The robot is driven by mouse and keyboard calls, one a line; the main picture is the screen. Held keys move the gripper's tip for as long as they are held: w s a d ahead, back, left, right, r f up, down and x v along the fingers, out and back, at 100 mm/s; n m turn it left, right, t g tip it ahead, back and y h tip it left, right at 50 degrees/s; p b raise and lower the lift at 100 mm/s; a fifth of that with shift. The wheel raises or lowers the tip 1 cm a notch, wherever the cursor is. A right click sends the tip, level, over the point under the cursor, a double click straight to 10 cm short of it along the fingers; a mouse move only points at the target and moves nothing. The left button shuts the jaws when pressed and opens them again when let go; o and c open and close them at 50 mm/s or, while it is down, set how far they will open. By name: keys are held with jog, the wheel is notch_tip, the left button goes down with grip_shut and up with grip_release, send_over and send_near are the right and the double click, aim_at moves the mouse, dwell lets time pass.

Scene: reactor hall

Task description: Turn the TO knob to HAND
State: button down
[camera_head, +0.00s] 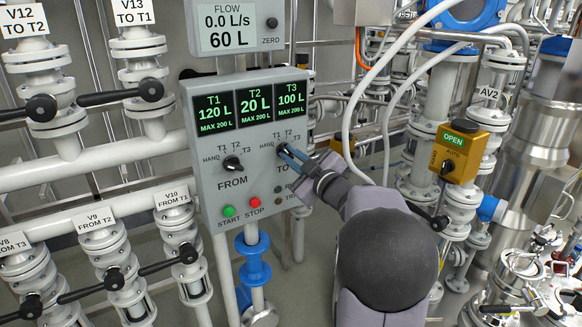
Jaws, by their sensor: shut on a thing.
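The control box (205,175) stands in the middle of the view with a FROM knob and a TO knob. The TO knob (282,149) is black and sits at the right of the panel, with HAND, T1, T2 and T3 marked around it. My gripper (287,152) comes in from the right and is shut on the TO knob. The fingers and arm hide much of the knob, so I cannot tell which mark it points to. The FROM knob (232,164) is free, to the left of my gripper.
Green START (228,211) and red STOP (255,202) buttons are below the knobs. The tank display (242,110) is above them. A yellow AV2 box (459,153) is on the right. Pipes and valves with black handles (119,94) crowd the left.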

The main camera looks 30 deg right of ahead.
jog(key=shift+f+n+b, duration=0.1)
jog(key=shift+n+b, duration=1.75)
jog(key=shift+n, duration=0.45)
jog(key=c, duration=1.8)
grip_release()
jog(key=shift+c, duration=0.2)
jog(key=s, duration=0.7)
jog(key=shift+s+b, duration=0.2)
jog(key=shift+b, duration=0.25)
jog(key=shift+d, duration=0.1)
